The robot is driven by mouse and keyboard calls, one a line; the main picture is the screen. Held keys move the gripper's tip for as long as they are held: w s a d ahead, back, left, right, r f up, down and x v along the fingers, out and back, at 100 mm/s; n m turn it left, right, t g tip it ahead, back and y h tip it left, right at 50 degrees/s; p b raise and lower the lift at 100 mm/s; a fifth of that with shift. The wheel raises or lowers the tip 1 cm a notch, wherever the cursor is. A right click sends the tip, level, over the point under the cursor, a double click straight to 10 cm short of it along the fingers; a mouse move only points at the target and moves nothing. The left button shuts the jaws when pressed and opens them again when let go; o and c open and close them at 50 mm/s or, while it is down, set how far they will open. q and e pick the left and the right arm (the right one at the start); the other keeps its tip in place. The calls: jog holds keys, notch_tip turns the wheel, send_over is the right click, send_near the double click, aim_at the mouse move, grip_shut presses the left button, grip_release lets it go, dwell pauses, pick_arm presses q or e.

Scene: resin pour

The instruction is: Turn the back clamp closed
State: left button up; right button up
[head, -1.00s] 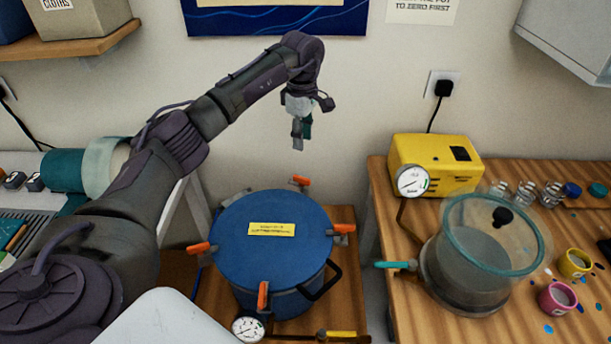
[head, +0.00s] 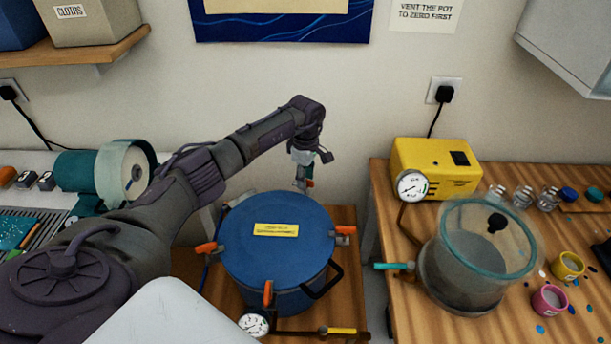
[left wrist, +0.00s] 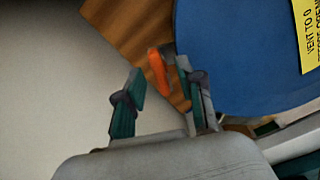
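The blue pot (head: 300,225) has a flat lid with a yellow label and orange-handled clamps around its rim. The back clamp (head: 310,183) is at the lid's far edge, mostly hidden behind my left gripper (head: 302,184) in the head view. In the left wrist view the orange handle of the back clamp (left wrist: 158,72) shows beside the blue lid (left wrist: 235,60). My left gripper (left wrist: 160,80) is open, its two fingers on either side of the handle. I cannot tell whether either finger touches it. My right gripper is not in view.
Other clamps sit at the left (head: 203,248), front (head: 267,292) and right (head: 345,230) of the pot. A gauge (head: 254,324) is in front. A yellow pump (head: 435,168) and a clear chamber (head: 480,255) stand on the right table. The wall is close behind the pot.

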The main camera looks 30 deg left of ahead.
pick_arm(q)
grip_shut()
jog(key=shift+n, duration=0.4)
jog(key=n+b, duration=0.1)
jog(key=n, duration=0.2)
jog(key=shift+b, duration=0.35)
jog(key=n+b, duration=0.1)
jog(key=n, duration=0.2)
jog(key=shift+n, duration=0.3)
jog(key=n, duration=1)
jog(key=shift+r, duration=0.1)
jog(key=shift+n, duration=0.4)
